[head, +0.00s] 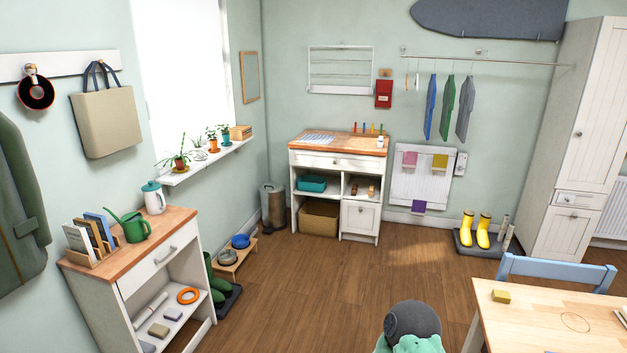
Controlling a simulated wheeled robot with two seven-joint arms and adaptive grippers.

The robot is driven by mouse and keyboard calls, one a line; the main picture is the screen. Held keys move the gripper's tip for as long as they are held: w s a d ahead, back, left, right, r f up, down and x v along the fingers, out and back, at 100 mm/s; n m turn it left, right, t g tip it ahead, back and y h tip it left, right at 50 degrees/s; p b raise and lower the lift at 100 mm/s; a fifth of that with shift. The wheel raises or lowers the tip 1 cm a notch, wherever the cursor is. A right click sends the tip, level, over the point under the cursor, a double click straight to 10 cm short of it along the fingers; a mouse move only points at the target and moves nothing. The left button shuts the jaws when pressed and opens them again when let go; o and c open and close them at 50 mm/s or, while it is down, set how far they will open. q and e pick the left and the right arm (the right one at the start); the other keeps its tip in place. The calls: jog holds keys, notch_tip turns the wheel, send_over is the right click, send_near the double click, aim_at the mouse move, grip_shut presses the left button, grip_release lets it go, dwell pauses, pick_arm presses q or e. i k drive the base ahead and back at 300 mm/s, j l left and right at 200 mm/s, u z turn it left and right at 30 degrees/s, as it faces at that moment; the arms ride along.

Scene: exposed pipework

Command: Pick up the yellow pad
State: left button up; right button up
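A small yellow block-like pad (501,296) lies flat on the light wooden table (540,322) at the lower right, near the table's far left corner. I cannot tell from this view which yellow piece is the pad named. Neither of my grippers shows in the head view.
A blue chair (557,271) stands at the table's far side. A dark rounded object with mint green below (412,322) is at the bottom centre. Yellow boots (483,230) stand by the back wall. A wooden-topped cabinet (160,240) stands left. The middle floor is clear.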

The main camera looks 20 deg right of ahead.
aim_at(500, 296)
jog(key=i+l+z, duration=0.2)
jog(key=i+z, duration=0.75)
jog(key=i+j+z, duration=0.2)
jog(key=i+z, duration=0.3)
jog(key=i+j+z, duration=0.3)
jog(key=z, duration=0.2)
jog(key=i, duration=0.1)
